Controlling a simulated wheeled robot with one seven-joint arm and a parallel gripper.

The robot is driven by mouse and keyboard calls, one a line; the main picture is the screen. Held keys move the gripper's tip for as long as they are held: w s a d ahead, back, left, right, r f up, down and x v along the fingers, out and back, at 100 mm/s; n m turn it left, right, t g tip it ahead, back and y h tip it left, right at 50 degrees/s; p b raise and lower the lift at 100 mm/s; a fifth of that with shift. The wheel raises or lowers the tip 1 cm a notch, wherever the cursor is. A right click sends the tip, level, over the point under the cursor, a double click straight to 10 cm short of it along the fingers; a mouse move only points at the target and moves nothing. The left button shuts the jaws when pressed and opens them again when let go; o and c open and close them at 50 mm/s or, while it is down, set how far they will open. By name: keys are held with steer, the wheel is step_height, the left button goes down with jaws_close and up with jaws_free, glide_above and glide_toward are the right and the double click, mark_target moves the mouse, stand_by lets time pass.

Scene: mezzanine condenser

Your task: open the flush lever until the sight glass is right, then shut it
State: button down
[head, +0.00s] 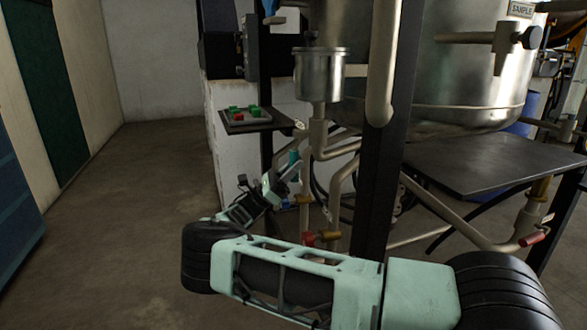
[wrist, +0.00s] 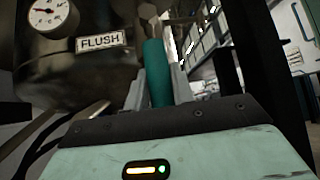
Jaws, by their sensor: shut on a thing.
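The flush lever (wrist: 156,75) has a teal grip and stands upright between the two fingers of my gripper (wrist: 158,92) in the wrist view. A FLUSH label (wrist: 101,41) is on the dark vessel just left of it. In the head view my gripper (head: 288,172) is shut on the teal lever (head: 293,157), below and left of a steel cup (head: 319,76). The lever's lower part is hidden by my gripper. I cannot make out the sight glass in either view.
A round gauge (wrist: 48,16) is on the vessel. A small shelf (head: 250,124) holds green and red buttons. A dark post (head: 388,140) stands right of my gripper, with a dark table (head: 495,163) beyond. Red-handled valves (head: 531,238) sit low on pipes. The floor at left is clear.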

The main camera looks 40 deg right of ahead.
steer(key=c, duration=1.2)
jaws_free()
steer(key=shift+w, duration=0.1)
steer(key=b+v, duration=0.7)
steer(key=v, duration=1)
steer(key=shift+a+f, duration=0.1)
steer(key=shift+f, duration=0.05)
